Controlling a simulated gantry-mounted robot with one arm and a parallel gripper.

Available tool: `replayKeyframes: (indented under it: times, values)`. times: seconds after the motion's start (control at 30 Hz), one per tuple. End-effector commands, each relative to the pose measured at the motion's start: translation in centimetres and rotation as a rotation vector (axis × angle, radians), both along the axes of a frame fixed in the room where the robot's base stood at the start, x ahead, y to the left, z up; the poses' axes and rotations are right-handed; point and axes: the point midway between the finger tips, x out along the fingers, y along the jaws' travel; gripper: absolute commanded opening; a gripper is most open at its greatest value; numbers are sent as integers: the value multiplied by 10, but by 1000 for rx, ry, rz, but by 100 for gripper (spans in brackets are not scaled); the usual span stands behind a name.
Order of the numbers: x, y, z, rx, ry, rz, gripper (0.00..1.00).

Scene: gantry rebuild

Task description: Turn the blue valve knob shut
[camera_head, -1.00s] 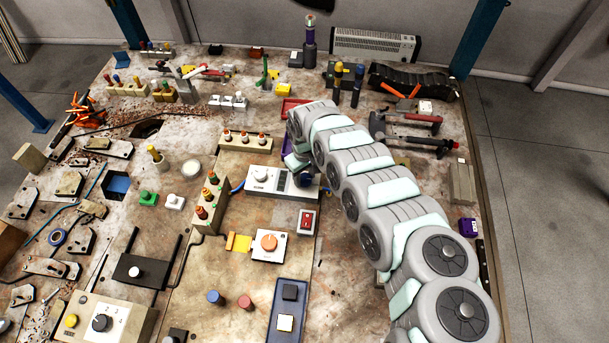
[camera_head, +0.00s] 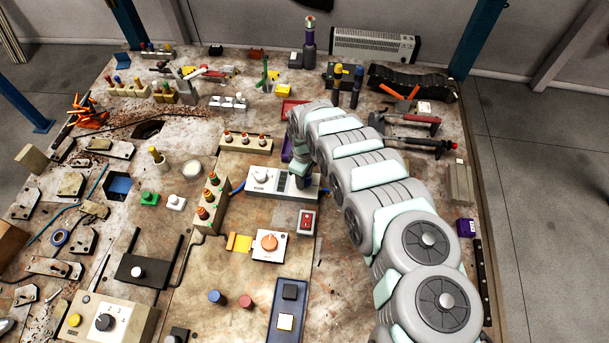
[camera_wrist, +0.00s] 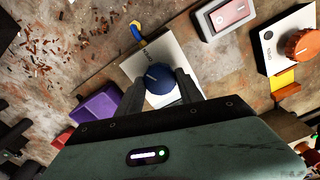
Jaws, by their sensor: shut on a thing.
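The blue valve knob (camera_wrist: 159,77) is round, with a pale pointer line on its top. It sits on a white box (camera_wrist: 132,67) in the wrist view. My gripper (camera_wrist: 161,84) is shut on the knob, one dark finger on each side of it. In the head view the white box (camera_head: 272,191) lies near the middle of the bench, with a white dial (camera_head: 261,174) on its left part. My arm hides the knob in that view.
A red rocker switch (camera_head: 306,222) and an orange knob (camera_head: 269,242) on a white plate are close in front of the box. A purple tray (camera_wrist: 95,108) lies beside it. A block with orange-topped posts (camera_head: 209,203) stands to the left.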

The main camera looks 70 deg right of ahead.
Motion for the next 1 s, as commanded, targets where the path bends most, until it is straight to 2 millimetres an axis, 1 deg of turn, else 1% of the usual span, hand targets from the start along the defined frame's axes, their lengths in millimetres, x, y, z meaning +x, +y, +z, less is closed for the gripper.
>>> replayKeyframes:
  times: [0.7,1.0]
  values:
    - [0,-1,2,-1,0,680,3]
    - [1,0,2,0,0,928,3]
